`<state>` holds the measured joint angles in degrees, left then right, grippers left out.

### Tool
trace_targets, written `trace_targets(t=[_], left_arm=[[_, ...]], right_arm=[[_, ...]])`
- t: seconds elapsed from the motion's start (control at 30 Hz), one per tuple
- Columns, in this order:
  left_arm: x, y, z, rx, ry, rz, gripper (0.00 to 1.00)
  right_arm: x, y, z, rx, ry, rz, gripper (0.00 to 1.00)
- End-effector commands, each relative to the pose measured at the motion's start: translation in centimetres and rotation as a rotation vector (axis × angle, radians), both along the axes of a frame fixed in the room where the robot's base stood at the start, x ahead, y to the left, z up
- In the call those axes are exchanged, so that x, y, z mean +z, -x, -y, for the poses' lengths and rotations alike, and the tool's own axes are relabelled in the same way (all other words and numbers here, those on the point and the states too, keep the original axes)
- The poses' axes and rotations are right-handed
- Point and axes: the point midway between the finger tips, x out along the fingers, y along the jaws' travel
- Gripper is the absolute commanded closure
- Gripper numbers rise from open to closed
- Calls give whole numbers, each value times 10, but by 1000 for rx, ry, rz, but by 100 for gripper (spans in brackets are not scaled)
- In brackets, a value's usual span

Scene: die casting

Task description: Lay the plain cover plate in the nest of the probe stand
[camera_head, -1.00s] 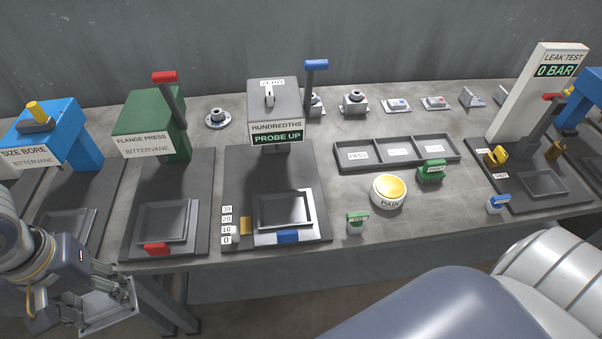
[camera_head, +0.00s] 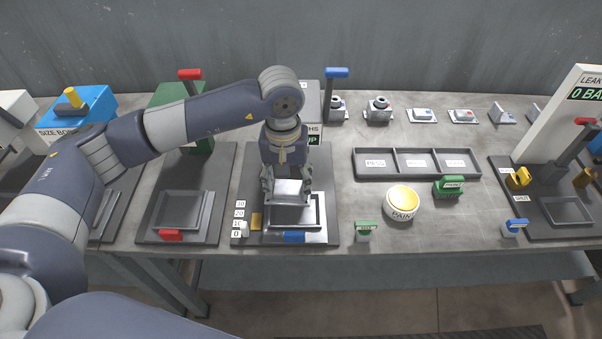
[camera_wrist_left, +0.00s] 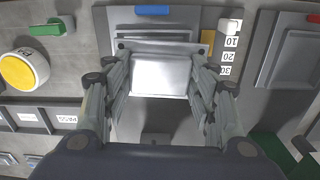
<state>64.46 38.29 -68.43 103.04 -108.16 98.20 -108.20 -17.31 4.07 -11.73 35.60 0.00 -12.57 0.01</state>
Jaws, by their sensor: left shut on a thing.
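The plain cover plate (camera_head: 290,187) is a smooth silver square. My left gripper (camera_head: 286,194) points down and is shut on it, with a finger at each side edge. In the left wrist view the plate (camera_wrist_left: 160,75) spans the gap between the fingers. The probe stand's nest (camera_head: 319,213) is a square metal frame with a blue tab (camera_head: 295,237) at its front. The plate is over the rear part of the nest, and the front of the nest shows bare. I cannot tell how high the plate is above it. My right gripper is not in view.
The probe stand's grey head (camera_head: 313,92), with a blue-handled lever (camera_head: 337,73), stands behind my gripper. The green flange press (camera_head: 172,94) is on the left.

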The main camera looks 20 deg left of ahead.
Motion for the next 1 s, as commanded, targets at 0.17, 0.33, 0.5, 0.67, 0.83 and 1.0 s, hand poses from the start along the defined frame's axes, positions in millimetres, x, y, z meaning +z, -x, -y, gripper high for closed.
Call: trace_targets(t=[0.17,0.33,0.5,0.67,0.83,1.0], left_arm=[[-10,-23,7,52,-8,-5,91],[-14,-29,8,66,-13,-3,91],[-14,-29,8,66,-13,-3,91],[-15,-29,8,66,-13,-3,91],[-17,-28,8,65,-14,-3,91],[-35,-28,7,66,-15,-4,91]], right_arm=[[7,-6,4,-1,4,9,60],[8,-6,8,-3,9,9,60],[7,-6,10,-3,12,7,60],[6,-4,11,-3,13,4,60],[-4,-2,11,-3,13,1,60],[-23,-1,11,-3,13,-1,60]])
